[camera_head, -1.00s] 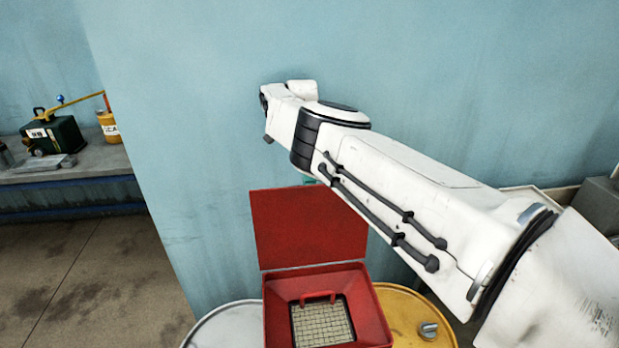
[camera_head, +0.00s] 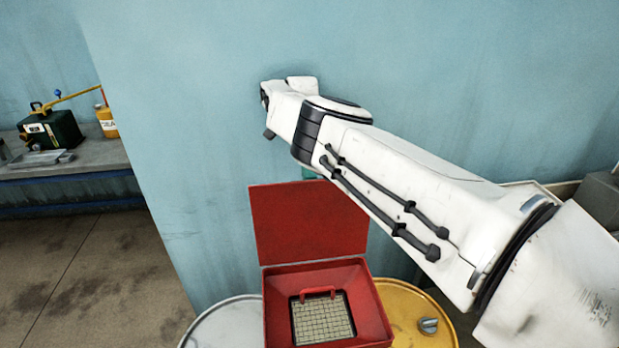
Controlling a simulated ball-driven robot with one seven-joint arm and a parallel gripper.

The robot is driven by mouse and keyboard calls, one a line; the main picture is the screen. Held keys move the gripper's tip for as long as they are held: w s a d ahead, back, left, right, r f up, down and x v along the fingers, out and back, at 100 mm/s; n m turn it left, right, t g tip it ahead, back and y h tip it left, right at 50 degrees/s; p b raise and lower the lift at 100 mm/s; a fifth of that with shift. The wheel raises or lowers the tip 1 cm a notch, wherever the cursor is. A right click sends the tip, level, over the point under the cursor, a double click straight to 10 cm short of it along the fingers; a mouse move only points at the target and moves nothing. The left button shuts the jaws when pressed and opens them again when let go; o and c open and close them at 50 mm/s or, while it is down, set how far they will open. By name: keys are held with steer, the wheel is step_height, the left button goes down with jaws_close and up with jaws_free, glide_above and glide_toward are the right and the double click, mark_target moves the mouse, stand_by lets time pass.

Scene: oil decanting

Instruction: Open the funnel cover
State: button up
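The red funnel box (camera_head: 283,319) sits low in the middle of the view. Its flat red cover (camera_head: 308,222) stands raised at the back edge, open, leaning near the blue wall. Inside the funnel is a pale mesh grid (camera_head: 323,322) with a small red handle (camera_head: 318,293) at its back side. My arm reaches in from the right above the funnel. Its far end is behind and above the cover in the picture. The gripper fingers do not show clearly; they are hidden behind my arm or out of sight.
A white drum (camera_head: 225,325) stands under the funnel's left and a yellow drum (camera_head: 408,308) with a cap (camera_head: 428,326) under its right. A blue wall (camera_head: 200,150) rises behind. A bench (camera_head: 80,160) with a green machine (camera_head: 52,130) and a yellow can (camera_head: 107,121) is at far left.

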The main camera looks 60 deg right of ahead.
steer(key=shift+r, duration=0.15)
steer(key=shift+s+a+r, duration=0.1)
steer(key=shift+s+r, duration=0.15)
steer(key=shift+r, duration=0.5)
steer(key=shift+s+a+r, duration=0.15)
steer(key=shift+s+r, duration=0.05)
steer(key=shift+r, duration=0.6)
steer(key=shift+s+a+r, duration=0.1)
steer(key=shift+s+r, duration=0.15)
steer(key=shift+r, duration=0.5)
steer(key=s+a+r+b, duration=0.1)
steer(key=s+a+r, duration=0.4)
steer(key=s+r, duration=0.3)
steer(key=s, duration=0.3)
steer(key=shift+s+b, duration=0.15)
steer(key=shift+b, duration=0.25)
